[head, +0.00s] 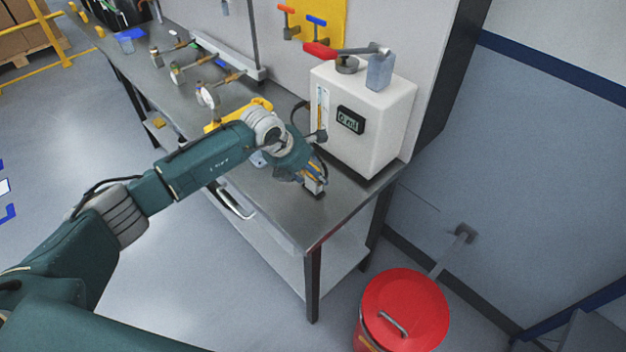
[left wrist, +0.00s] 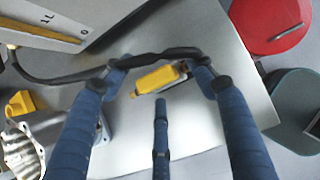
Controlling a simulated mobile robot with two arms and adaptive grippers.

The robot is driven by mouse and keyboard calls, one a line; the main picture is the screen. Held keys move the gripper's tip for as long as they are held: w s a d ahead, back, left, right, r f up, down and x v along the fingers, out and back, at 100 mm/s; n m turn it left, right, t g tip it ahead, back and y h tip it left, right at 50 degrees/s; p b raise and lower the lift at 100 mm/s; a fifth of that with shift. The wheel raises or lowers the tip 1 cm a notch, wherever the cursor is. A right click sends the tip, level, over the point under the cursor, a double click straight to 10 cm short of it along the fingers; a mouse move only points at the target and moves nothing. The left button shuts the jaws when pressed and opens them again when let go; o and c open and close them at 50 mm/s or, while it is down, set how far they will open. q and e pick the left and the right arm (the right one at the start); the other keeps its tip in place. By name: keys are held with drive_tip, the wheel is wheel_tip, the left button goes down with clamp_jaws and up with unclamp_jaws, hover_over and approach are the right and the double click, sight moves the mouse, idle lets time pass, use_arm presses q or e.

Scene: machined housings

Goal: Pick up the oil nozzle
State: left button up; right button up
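The oil nozzle, with a yellow body (left wrist: 160,78), lies between the fingers of my left gripper (left wrist: 159,72) in the left wrist view. A black hose (left wrist: 60,80) runs from the white oil dispenser (head: 360,122) and crosses the fingertips. The fingers are spread, with gaps visible on both sides of the yellow body; I cannot tell whether any finger touches it. In the head view my left gripper (head: 314,180) is low over the bench's near right end, in front of the dispenser, and largely covers the nozzle. My right gripper is not in view.
The metal bench (head: 285,215) carries a machined housing (left wrist: 25,145), a yellow part (left wrist: 20,103) and several gauge-like tools farther back. The dispenser's display reads 0 ml. A red lidded bin (head: 400,310) stands beyond the bench's near end. The bench's front corner is clear.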

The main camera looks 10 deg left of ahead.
use_arm(q)
clamp_jaws()
